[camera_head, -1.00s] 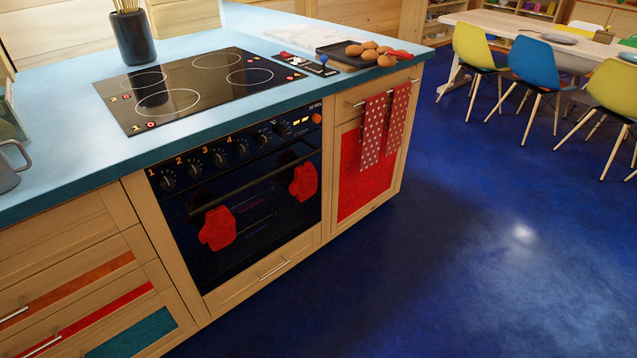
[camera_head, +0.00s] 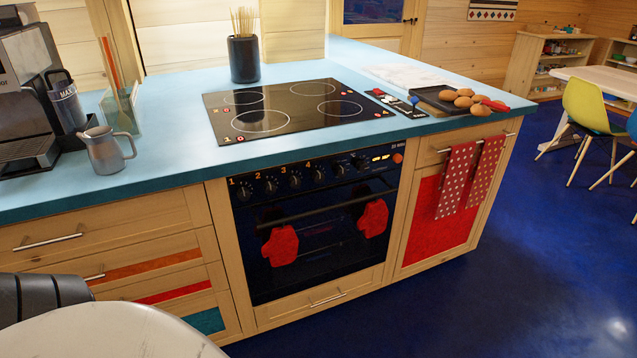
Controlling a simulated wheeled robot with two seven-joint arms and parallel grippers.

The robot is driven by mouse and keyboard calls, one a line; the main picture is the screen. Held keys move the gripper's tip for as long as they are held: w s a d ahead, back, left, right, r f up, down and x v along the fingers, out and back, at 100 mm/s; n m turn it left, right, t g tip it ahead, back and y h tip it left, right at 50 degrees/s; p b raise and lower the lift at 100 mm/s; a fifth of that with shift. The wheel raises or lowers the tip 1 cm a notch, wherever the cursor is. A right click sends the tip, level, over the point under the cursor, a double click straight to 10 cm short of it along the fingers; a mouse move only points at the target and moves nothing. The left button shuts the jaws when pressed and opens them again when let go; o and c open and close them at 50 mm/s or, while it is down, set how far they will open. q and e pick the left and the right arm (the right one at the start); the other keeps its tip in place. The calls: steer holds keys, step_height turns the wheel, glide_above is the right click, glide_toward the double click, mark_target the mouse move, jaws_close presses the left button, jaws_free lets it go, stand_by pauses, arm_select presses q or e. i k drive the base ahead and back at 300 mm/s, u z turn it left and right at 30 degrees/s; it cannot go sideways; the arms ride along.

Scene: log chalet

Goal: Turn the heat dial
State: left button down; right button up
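The black oven (camera_head: 318,262) is built into the wooden counter, with its door shut. A row of dark dials runs along its control panel (camera_head: 312,178). The leftmost dial (camera_head: 244,192) is numbered 1, with more numbered dials to its right. Further right are a dark dial (camera_head: 341,169) and a lit display (camera_head: 381,157), with a small orange round part (camera_head: 398,158) at the right end. Which one is the heat dial cannot be told, and the dial settings are too small to read. Neither gripper is in view, and nothing touches the dials.
Two red mitts (camera_head: 281,246) hang at the oven's handle. The cooktop (camera_head: 296,110) lies above. A metal jug (camera_head: 106,151) and coffee machine (camera_head: 27,98) stand left; a dark tray (camera_head: 436,100) with brown eggs (camera_head: 464,96) sits right. Blue floor (camera_head: 490,290) at right is clear.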

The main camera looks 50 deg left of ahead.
mark_target(361, 166)
steer(key=u, duration=0.75)
steer(key=i, duration=1)
steer(key=u, duration=1.05)
